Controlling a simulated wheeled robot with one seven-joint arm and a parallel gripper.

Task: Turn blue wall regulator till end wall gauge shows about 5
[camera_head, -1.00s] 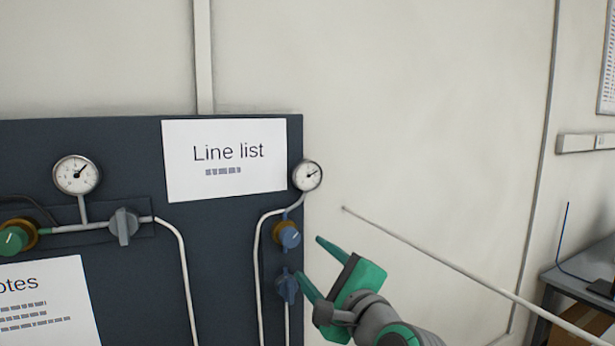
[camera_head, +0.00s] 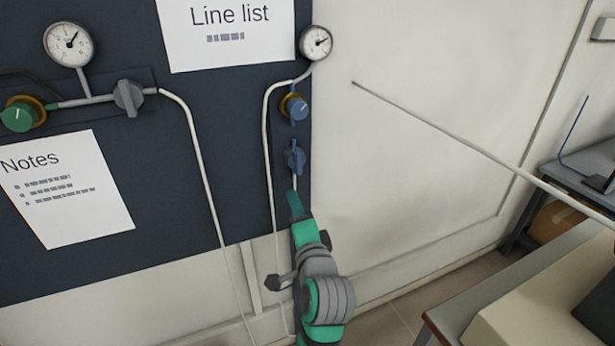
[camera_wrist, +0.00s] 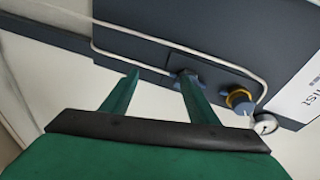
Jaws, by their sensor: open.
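The blue regulator knob (camera_head: 295,107) with its brass collar is on the right part of the dark wall panel, below the end gauge (camera_head: 316,42). The gauge's needle points up and to the right; its figures are too small to read. A blue valve handle (camera_head: 295,157) sits just below the regulator. My gripper (camera_head: 294,205) is below that handle in the head view. In the wrist view my gripper (camera_wrist: 158,88) is open and empty, with the blue handle (camera_wrist: 184,78) by the right fingertip; contact cannot be told. The regulator (camera_wrist: 240,99) and gauge (camera_wrist: 265,125) lie further right.
A green regulator (camera_head: 20,114), a grey valve (camera_head: 129,97) and another gauge (camera_head: 69,44) are on the panel's left. White pipes (camera_head: 195,150) run down it. A thin rod (camera_head: 440,128) crosses the right side. Desks (camera_head: 520,265) stand at lower right.

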